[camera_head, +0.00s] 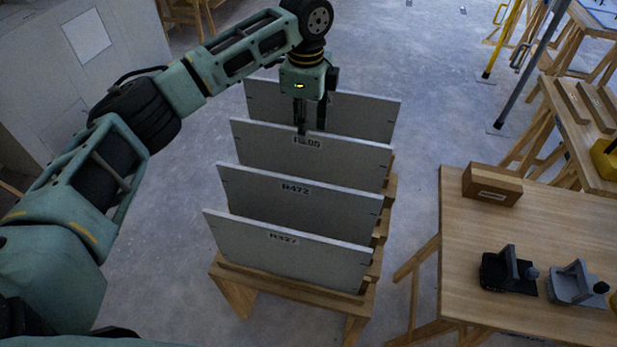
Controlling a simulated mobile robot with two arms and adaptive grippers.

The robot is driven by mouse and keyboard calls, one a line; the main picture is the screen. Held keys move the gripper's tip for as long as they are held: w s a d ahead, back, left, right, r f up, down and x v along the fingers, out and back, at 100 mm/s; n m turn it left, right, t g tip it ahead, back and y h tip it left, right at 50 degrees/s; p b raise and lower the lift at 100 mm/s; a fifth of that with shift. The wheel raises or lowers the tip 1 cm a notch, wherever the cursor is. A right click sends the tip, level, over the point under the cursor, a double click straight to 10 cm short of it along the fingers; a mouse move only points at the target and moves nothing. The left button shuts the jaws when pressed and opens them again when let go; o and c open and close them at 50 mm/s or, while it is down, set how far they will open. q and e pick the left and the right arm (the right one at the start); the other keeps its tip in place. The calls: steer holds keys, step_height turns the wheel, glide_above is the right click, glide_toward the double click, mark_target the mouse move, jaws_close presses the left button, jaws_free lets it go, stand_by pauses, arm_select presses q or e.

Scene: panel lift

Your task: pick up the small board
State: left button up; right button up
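Several grey boards stand upright, one behind another, in a wooden rack (294,283). The front board (285,250) and the one behind it, marked R472 (295,205), have nothing touching them. The third board from the front (265,146) has a label partly covered by a finger of my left gripper (311,128). The rearmost board (375,115) is partly behind the gripper. My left gripper points down at the third board's top edge, with its two fingers visibly apart. Whether they touch the board is not clear. My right gripper is out of view.
A wooden table (460,235) at the right holds a wooden block (492,184), a black tool (508,271) and a grey tool (575,284). Another wooden bench (560,125) stands behind it. A pale cabinet (60,100) is at the left.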

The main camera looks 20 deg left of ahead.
mark_target(308, 155)
arm_select(q)
steer(key=f, duration=0.1)
steer(key=f+b, duration=0.2)
steer(key=shift+w+f, duration=0.25)
steer(key=shift+f, duration=0.05)
steer(key=f, duration=0.8)
steer(key=shift+w, duration=0.3)
steer(key=shift+r, duration=0.1)
jaws_close()
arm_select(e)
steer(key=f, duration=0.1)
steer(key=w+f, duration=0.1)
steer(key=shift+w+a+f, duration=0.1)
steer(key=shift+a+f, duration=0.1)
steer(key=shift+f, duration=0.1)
arm_select(q)
steer(key=shift+w+r, duration=0.1)
